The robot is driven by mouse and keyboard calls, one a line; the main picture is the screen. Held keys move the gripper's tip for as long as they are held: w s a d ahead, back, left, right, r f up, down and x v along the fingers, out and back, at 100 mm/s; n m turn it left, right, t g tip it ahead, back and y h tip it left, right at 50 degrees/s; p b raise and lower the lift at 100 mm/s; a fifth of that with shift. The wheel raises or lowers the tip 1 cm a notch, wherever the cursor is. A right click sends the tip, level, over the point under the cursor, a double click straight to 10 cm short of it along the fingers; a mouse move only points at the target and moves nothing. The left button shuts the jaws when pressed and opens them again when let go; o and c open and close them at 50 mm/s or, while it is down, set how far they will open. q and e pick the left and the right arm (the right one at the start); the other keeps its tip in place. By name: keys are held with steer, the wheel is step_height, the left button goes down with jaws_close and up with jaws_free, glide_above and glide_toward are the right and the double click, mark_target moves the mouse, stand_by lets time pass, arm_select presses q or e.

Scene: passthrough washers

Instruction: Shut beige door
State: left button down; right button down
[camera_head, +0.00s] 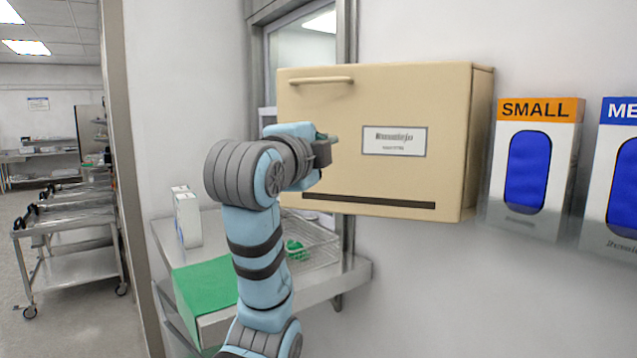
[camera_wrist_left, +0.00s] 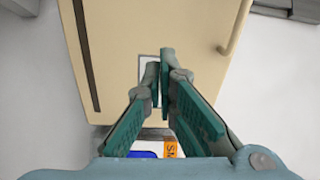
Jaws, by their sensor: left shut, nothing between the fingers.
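The beige door (camera_head: 375,110) is the front of a beige wall box in the head view. It has a bar handle (camera_head: 320,80) near its upper left, a white label (camera_head: 394,141) and a dark strip along its bottom edge. In the left wrist view the beige door (camera_wrist_left: 118,40) fills the middle, with its handle (camera_wrist_left: 236,28) at the right. My left gripper (camera_head: 326,145) is in front of the door's left part, below the handle. In the wrist view its teal fingers (camera_wrist_left: 160,75) are together and empty, over the label. I cannot tell whether they touch the door. My right gripper is not in view.
Glove boxes (camera_head: 535,165) hang right of the beige box. Steel carts (camera_head: 75,250) stand at the left.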

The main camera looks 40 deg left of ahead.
arm_select(q)
steer(key=t+y, duration=0.1)
steer(key=t, duration=0.1)
glide_toward(316, 79)
steer(key=shift+m, duration=0.3)
steer(key=p+x, duration=0.3)
steer(key=x, duration=0.1)
steer(key=d+p+x, duration=0.1)
steer(key=p+x, duration=0.1)
steer(key=x, duration=0.1)
steer(key=shift+w+r+p, duration=0.1)
steer(key=shift+w+p, duration=0.1)
steer(key=shift+p, duration=0.1)
